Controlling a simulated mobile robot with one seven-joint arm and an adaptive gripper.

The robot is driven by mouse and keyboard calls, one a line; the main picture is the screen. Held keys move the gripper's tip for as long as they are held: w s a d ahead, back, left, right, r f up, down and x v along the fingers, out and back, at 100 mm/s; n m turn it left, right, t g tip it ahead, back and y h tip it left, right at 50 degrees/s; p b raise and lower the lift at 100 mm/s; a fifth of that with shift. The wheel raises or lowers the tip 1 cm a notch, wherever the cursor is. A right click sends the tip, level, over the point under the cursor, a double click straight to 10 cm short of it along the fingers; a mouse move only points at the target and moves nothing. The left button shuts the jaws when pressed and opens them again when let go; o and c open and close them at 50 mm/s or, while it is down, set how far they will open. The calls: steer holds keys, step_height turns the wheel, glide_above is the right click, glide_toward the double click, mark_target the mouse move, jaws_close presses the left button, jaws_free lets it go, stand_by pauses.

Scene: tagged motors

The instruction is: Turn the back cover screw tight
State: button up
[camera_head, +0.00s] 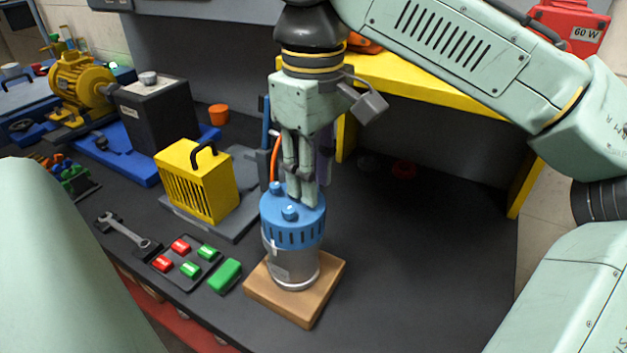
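The motor (290,266) stands upright on a wooden block (262,290). It has a grey metal body and a blue slotted back cover (293,234) on top. Two blue screw heads show on the cover, one at its left edge (276,188) and one near the front (290,212). My gripper (302,198) points straight down over the right part of the cover. Its fingers are close together, with the tips at or just above the cover's top. Whatever is between or behind the tips is hidden, so I cannot tell if they hold a screw.
A yellow slotted box (197,184) sits left of the motor. A wrench (128,234) and a tray of red and green tags (171,272) lie front left, with a green block (225,276) beside them. A yellow shelf (420,82) stands behind. The bench right of the motor is clear.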

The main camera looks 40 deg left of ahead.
steer(key=shift+r+n+p, duration=0.15)
steer(key=shift+n+p, duration=0.55)
steer(key=shift+p, duration=0.05)
steer(key=shift+n+p, duration=0.35)
steer(key=shift+n, duration=0.15)
steer(key=n, duration=0.3)
steer(key=shift+f, duration=0.2)
steer(key=n, duration=0.5)
steer(key=shift+n, duration=0.4)
steer(key=shift+c, duration=0.3)
jaws_close()
